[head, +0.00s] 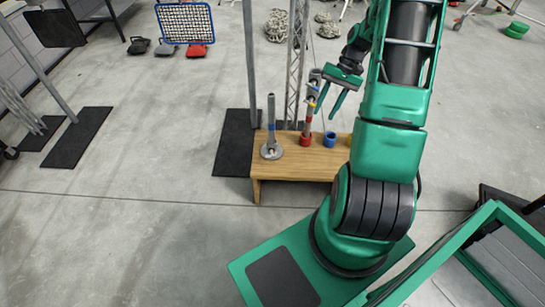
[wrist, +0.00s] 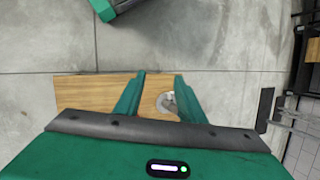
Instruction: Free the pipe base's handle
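The pipe base, a grey round plate with an upright pipe (head: 271,128), stands on the left end of a low wooden bench (head: 300,161). Its pipe has a blue band. In the wrist view, a grey round metal piece (wrist: 166,103) shows partly behind the right finger; it looks like this base. I cannot make out a separate handle. My gripper (head: 332,102) is above the bench, right of the pipe base, its fingers apart and pointing down.
A red cup (head: 305,139) with a banded grey pipe above it stands right of the pipe base, close to my gripper. A blue ring (head: 329,139) sits further right. A metal post and truss rise behind the bench. A black mat (head: 234,148) lies left; open floor beyond.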

